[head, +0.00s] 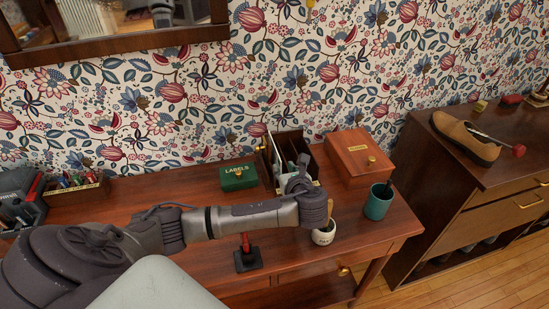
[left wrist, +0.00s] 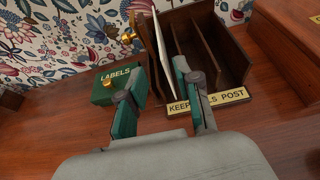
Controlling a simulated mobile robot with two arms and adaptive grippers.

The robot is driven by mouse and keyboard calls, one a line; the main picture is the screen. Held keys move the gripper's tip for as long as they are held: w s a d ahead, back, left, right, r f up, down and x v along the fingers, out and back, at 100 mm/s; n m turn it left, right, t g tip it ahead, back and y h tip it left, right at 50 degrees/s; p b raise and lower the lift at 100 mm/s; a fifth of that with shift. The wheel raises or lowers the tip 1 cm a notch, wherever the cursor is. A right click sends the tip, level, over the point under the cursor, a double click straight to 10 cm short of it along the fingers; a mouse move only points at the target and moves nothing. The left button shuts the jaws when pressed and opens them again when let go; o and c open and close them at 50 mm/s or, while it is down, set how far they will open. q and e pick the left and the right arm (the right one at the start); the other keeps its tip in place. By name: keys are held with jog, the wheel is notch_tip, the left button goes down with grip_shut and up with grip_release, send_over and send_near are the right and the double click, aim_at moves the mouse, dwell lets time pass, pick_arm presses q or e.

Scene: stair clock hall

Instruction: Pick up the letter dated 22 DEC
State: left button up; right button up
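A dark wooden letter rack (head: 322,152) stands on the desk; it also shows in the left wrist view (left wrist: 238,60) with a brass plate reading KEEP, a partly hidden word, and POST. A white letter (left wrist: 164,58) stands on edge, tilted, in the rack's left part; its white edge shows in the head view (head: 276,155). No date is readable. My left gripper (head: 299,174) is over the rack's front; in the left wrist view (left wrist: 160,78) its green-padded fingers are apart, with the letter's edge beyond the gap. I cannot tell contact. My right gripper is not in view.
A green LABELS box (head: 238,176) stands left of the rack, a wooden box (head: 358,155) right. A teal cup (head: 378,202) and white pot (head: 323,236) stand in front. A brass knob (left wrist: 127,37) is left of the letter. The desk's middle left is clear.

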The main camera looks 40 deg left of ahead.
aim_at(279, 157)
pick_arm(q)
jog(key=x, duration=0.5)
jog(key=p+x, duration=0.1)
jog(key=x, duration=0.1)
jog(key=shift+w+r, duration=0.2)
jog(key=shift+w, duration=0.15)
jog(key=shift+c, duration=0.3)
grip_shut()
